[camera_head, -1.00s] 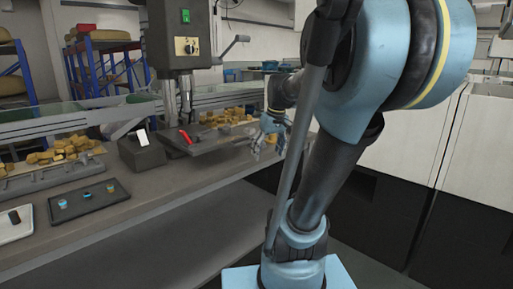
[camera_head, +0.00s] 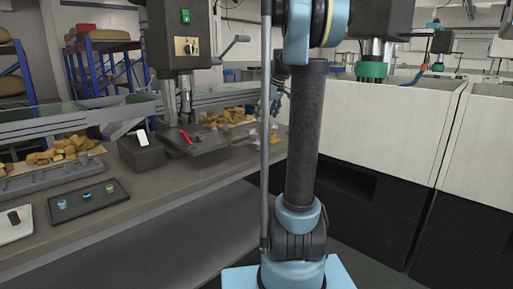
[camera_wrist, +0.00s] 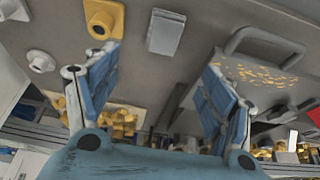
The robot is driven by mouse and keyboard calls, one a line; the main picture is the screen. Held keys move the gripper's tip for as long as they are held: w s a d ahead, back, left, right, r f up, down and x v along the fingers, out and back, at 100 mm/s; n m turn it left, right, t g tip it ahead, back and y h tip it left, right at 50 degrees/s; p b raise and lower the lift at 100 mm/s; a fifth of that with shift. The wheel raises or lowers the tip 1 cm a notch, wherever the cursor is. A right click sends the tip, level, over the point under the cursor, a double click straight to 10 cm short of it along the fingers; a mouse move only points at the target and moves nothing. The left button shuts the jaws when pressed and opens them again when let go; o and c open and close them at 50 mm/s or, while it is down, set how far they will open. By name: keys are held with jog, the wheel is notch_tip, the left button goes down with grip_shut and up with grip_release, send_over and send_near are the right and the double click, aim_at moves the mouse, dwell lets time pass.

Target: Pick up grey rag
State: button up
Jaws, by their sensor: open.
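My gripper (camera_wrist: 160,66) is open in the wrist view, with its two blue-grey fingers spread wide and nothing between the fingertips. In the head view only a small part of my gripper end shows behind my arm (camera_head: 303,150), beside the far end of the bench. Part of the bench's far end is hidden by my arm.
A long grey bench (camera_head: 150,235) runs along the left, with a drill press (camera_head: 180,40), a dark tray (camera_head: 88,200) of small parts and yellowish pieces (camera_head: 65,150). White tanks (camera_head: 395,115) stand at right. The wrist view shows a grey surface with a yellow fitting (camera_wrist: 104,19) and a handle (camera_wrist: 265,35).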

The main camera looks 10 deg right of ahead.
send_over(257, 141)
jog(key=s+d, duration=0.1)
jog(key=s, duration=0.1)
notch_tip(257, 141, down, 9)
jog(key=shift+w+d, duration=0.15)
jog(key=shift+x, duration=2.9)
jog(key=shift+s, duration=0.25)
jog(key=c, duration=1.1)
